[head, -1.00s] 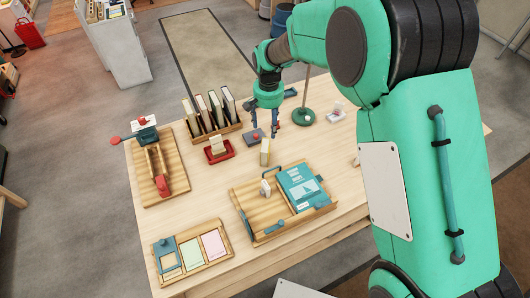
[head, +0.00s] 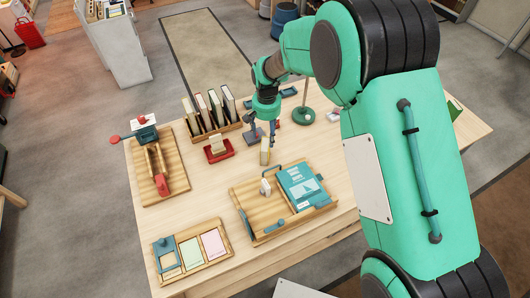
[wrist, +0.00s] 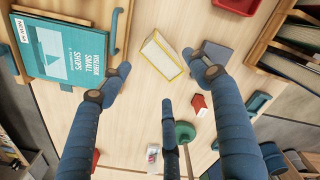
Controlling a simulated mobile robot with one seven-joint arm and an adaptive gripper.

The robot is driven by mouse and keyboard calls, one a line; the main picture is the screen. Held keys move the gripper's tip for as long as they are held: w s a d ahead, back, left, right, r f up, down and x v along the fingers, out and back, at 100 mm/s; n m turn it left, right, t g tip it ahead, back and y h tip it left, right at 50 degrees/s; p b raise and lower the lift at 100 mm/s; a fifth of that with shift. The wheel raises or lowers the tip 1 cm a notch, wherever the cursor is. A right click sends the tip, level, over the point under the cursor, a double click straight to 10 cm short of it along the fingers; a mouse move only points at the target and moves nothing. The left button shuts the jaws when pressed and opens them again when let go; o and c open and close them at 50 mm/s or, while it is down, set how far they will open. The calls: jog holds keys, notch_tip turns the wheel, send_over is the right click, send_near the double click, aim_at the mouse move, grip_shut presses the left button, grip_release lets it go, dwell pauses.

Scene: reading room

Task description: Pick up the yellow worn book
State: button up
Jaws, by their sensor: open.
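The yellow worn book (head: 265,151) is a small pale block with yellow edges, standing on the wooden table between the red holder and the tray. In the wrist view the book (wrist: 162,55) shows pale page edges in a yellow cover. My gripper (head: 264,137) is just behind and above it in the head view, pointing down. In the wrist view its blue fingers (wrist: 160,66) are spread wide, with the book between and slightly beyond the tips. Nothing is held. I cannot tell the exact height gap.
A wooden tray (head: 246,231) with a teal book (head: 302,186) lies in front of the yellow book. A red holder (head: 218,155) and a rack of books (head: 212,117) stand to the left. A green lamp base (head: 303,116) is at the right.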

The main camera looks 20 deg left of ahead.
aim_at(267, 144)
jog(key=shift+f, duration=1.5)
jog(key=shift+d+f+b, duration=0.1)
jog(key=shift+f+b, duration=0.45)
jog(key=shift+f, duration=2.05)
jog(key=shift+c, duration=0.3)
jog(key=c, duration=1.4)
jog(key=shift+o, duration=0.2)
jog(key=shift+w+r, duration=0.1)
jog(key=shift+r, duration=0.05)
notch_tip(267, 144, up, 10)
jog(key=shift+f+p, duration=0.1)
jog(key=shift+p, duration=0.55)
